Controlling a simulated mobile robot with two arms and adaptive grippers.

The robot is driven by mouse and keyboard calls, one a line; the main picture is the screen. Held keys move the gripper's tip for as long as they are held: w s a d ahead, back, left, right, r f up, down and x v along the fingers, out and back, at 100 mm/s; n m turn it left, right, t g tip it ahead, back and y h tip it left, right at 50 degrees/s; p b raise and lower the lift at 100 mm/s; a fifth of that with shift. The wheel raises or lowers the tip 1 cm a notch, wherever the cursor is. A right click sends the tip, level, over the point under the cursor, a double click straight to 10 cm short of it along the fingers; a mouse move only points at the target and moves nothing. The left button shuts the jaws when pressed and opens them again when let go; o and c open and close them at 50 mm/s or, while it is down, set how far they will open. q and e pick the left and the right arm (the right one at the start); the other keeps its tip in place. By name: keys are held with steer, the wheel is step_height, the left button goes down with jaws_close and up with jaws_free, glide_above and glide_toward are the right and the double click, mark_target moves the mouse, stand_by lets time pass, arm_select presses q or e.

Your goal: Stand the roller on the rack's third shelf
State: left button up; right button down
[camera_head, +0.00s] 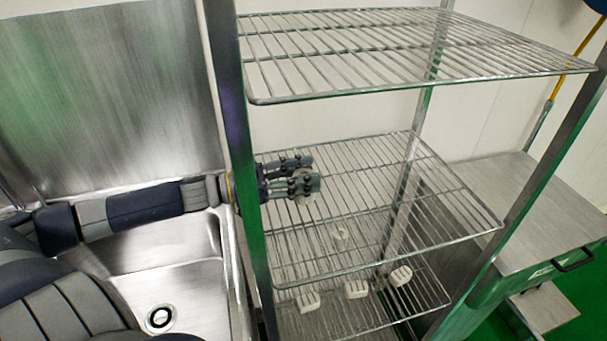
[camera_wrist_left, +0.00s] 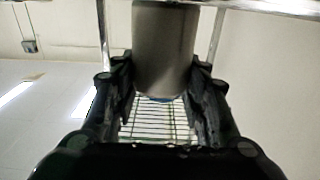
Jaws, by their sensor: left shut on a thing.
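The roller shows in the left wrist view as a grey cylinder (camera_wrist_left: 165,50) between the two fingers. My left gripper (camera_head: 307,187) is shut on it, inside the rack above the left part of the middle visible shelf (camera_head: 440,225). In the head view the fingers hide most of the roller; only a pale bit shows by the fingertips. I cannot tell whether it touches the shelf. The wire rack has a top visible shelf (camera_head: 400,85) above the gripper and a lower shelf (camera_head: 350,322) below. My right gripper is not in view.
The rack's front left post (camera_head: 238,130) stands close beside my left wrist. Several small white pieces (camera_head: 356,289) show at the lower level. A steel sink (camera_head: 195,260) is at left, a steel table (camera_head: 510,200) at right. The middle shelf's right part is clear.

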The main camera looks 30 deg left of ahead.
arm_select(q)
steer(key=o, duration=1.1)
steer(key=shift+f, duration=0.1)
steer(key=shift+o, duration=0.2)
steer(key=shift+p+v, duration=0.3)
steer(key=shift+v, duration=0.8)
steer(key=shift+p+v, duration=0.45)
steer(key=shift+v, duration=0.7)
steer(key=p+v, duration=0.1)
steer(key=v, duration=0.5)
steer(key=shift+s+a+p, duration=0.2)
steer(key=shift+s+p, duration=0.1)
steer(key=shift+p, duration=0.1)
steer(key=shift+s+a, duration=0.3)
steer(key=shift+s, duration=0.05)
